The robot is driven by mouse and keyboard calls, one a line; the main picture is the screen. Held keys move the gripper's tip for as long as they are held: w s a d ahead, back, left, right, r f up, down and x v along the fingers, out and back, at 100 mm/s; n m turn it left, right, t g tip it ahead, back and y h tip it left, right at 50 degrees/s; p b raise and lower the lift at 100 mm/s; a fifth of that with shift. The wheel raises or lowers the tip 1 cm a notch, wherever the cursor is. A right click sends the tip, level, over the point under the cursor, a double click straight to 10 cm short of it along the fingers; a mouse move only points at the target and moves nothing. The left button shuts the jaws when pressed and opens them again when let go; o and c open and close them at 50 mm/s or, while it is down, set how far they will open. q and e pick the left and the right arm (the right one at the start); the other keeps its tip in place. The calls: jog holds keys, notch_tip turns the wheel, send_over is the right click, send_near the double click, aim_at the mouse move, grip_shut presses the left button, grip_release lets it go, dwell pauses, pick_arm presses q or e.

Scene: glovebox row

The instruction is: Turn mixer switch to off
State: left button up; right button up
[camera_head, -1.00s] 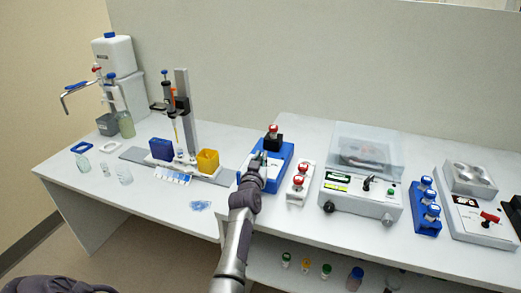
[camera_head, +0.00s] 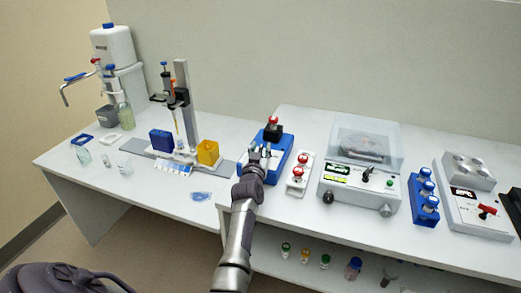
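The mixer (camera_head: 284,154) is a blue box with a black head (camera_head: 273,133) that holds a red-capped tube (camera_head: 274,120). It stands on the white bench, right of centre-left. My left gripper (camera_head: 260,153) is over the front left part of the mixer, just in front of the black head. Its two fingertips look apart, with nothing seen between them. The gripper and wrist cover part of the mixer's front, and I cannot make out the switch or its position. I cannot tell whether the fingers touch the mixer. My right gripper is not in view.
A white rack with red-capped tubes (camera_head: 300,172) stands close right of the mixer, then a centrifuge with a clear lid (camera_head: 365,140). A blue rack (camera_head: 425,210) is farther right. A yellow box (camera_head: 208,152) is to the left. Colored-cap bottles sit on the shelf below.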

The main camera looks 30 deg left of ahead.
aim_at(261, 149)
pick_arm(q)
notch_tip(261, 149, up, 10)
dwell(0.4)
